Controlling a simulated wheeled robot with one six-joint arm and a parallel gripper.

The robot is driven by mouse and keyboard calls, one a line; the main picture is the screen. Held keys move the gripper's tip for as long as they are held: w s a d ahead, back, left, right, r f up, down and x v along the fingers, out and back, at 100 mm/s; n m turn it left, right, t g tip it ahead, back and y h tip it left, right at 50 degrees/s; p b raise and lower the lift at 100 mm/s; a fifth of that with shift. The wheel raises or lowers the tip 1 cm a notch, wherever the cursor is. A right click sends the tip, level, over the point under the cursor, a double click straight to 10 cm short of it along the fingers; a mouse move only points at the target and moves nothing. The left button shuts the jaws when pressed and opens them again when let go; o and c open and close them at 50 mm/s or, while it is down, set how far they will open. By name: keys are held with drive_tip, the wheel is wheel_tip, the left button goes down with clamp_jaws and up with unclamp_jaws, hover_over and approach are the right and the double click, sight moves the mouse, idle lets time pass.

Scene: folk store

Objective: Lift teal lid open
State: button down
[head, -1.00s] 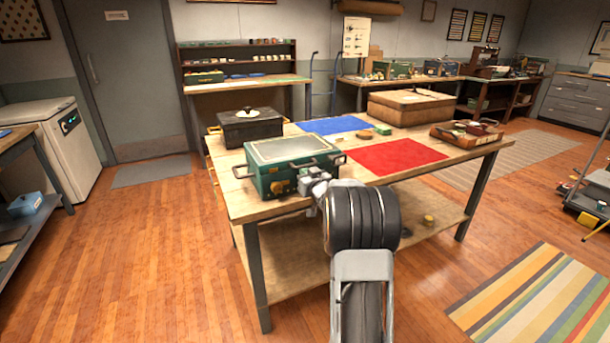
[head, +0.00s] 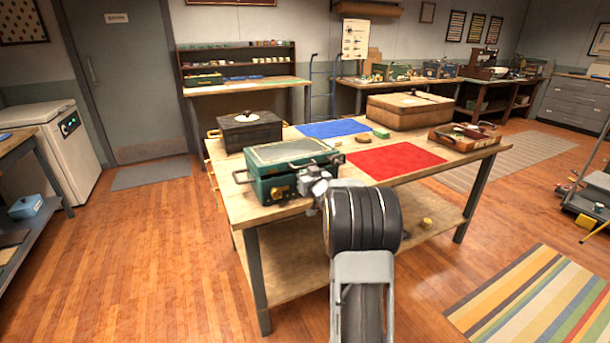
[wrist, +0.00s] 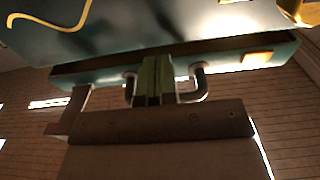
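The teal box (head: 275,189) stands at the near left corner of the wooden table, with its teal lid (head: 290,152) on top. The lid looks slightly raised at the front; a narrow dark gap (wrist: 95,72) shows between lid and box in the wrist view. My gripper (wrist: 155,78) is at the front of the box. Its green fingers are together between the two bends of a dark handle (wrist: 203,85). The handle's middle is hidden by the fingers, which appear closed around it. In the head view my wrist and arm hide the fingertips.
A dark box (head: 250,131) stands behind the teal box. A blue mat (head: 333,128), a red mat (head: 396,160), a brown case (head: 411,110) and a wooden tray (head: 465,138) are farther along the table (head: 310,203). Open floor lies around the table.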

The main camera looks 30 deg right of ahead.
drive_tip(key=shift+r, duration=0.15)
drive_tip(key=shift+r+p, duration=1)
drive_tip(key=shift+r, duration=0.2)
drive_tip(key=shift+w+r, duration=0.1)
drive_tip(key=shift+w+r+p, duration=0.2)
drive_tip(key=shift+r+p, duration=0.85)
drive_tip(key=shift+r, duration=0.25)
drive_tip(key=shift+w+d+r+p, duration=0.1)
drive_tip(key=shift+w+r+p, duration=0.1)
drive_tip(key=shift+r+p, duration=0.35)
drive_tip(key=shift+w+r+p, duration=0.2)
drive_tip(key=shift+r+p, duration=0.3)
drive_tip(key=shift+r, duration=0.15)
